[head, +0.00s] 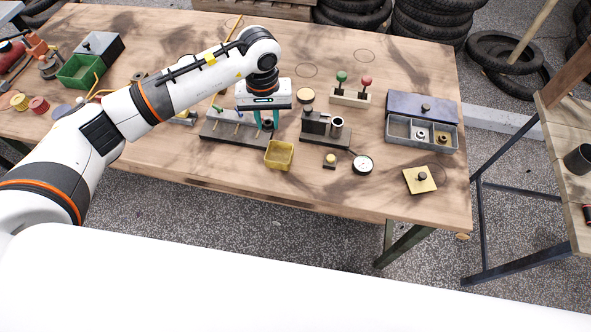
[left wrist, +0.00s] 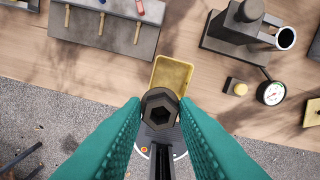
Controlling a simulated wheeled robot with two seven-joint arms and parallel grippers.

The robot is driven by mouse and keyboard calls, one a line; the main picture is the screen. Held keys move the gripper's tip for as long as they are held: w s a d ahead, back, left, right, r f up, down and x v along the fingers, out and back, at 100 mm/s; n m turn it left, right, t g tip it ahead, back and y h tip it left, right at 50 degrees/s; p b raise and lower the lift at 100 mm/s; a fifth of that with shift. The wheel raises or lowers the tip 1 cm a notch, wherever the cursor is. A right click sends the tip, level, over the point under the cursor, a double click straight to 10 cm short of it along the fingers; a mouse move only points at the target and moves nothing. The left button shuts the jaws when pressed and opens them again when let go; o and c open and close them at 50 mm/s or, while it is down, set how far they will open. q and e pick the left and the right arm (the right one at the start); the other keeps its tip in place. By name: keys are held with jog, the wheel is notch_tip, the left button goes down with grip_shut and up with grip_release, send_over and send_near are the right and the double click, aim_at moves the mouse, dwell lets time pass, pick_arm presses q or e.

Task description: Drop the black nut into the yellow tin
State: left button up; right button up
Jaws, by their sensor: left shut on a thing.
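The black nut (left wrist: 160,108) is a dark hexagonal ring, held between the teal fingers of my left gripper (head: 266,119). In the head view the nut (head: 268,124) shows as a small dark shape between the fingertips. The yellow tin (head: 279,155) is a small open square box near the table's front edge, in front of and slightly right of the gripper. In the left wrist view the tin (left wrist: 173,73) lies beyond the nut, and the nut hides its near part. The tin's visible inside looks empty. My right gripper is not in view.
A grey block with several pegs (head: 228,128) stands left of the tin. A dark fixture with a metal tube (head: 326,130) and a dial gauge (head: 362,164) are to the right. A compartment tray (head: 400,126) holds small rings. The table's front edge is close to the tin.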

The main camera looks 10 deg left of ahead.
pick_arm(q)
jog(key=shift+w+d+f, duration=0.1)
jog(key=shift+w+f, duration=0.05)
jog(key=shift+f, duration=0.25)
jog(key=f+b, duration=0.1)
jog(key=f, duration=0.1)
jog(key=f+b, duration=0.1)
jog(key=f, duration=0.2)
jog(key=shift+w+f, duration=0.2)
jog(key=shift+f, duration=0.15)
jog(key=o, duration=1.1)
jog(key=shift+c, duration=0.2)
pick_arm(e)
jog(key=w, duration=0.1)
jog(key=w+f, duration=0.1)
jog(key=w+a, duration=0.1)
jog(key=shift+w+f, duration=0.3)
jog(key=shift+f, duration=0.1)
pick_arm(q)
notch_tip(320, 180, up, 11)
jog(key=shift+f+b, duration=0.1)
jog(key=shift+b, duration=1.15)
jog(key=shift+r, duration=0.65)
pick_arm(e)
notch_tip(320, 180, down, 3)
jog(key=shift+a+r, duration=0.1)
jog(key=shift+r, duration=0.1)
